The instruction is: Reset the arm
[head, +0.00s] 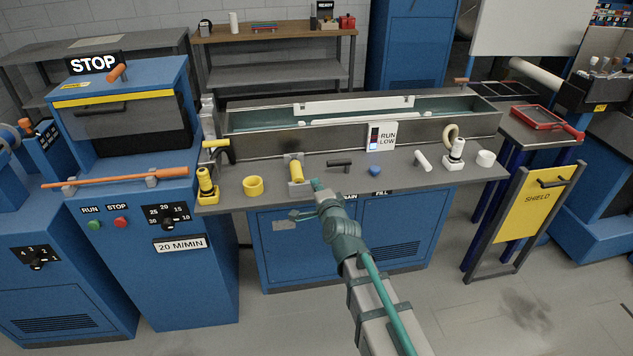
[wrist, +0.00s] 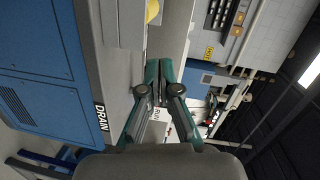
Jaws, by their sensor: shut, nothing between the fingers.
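My arm reaches up from the bottom of the head view to the front edge of the grey bench (head: 395,182). My gripper (head: 317,184) is close to that edge, near the yellow fitting (head: 296,170) and the black handle (head: 339,164). In the wrist view my gripper (wrist: 159,72) has its two teal fingers together with nothing between them. I cannot tell whether it touches the bench. The wrist view looks sideways along the blue cabinet front with the word DRAIN.
A yellow ring (head: 253,186), a yellow-and-black valve (head: 206,185) and a blue knob (head: 375,171) are on the bench. A RUN/LOW sign (head: 381,137) stands behind. A yellow SHIELD gate (head: 523,208) stands at right. The floor in front is clear.

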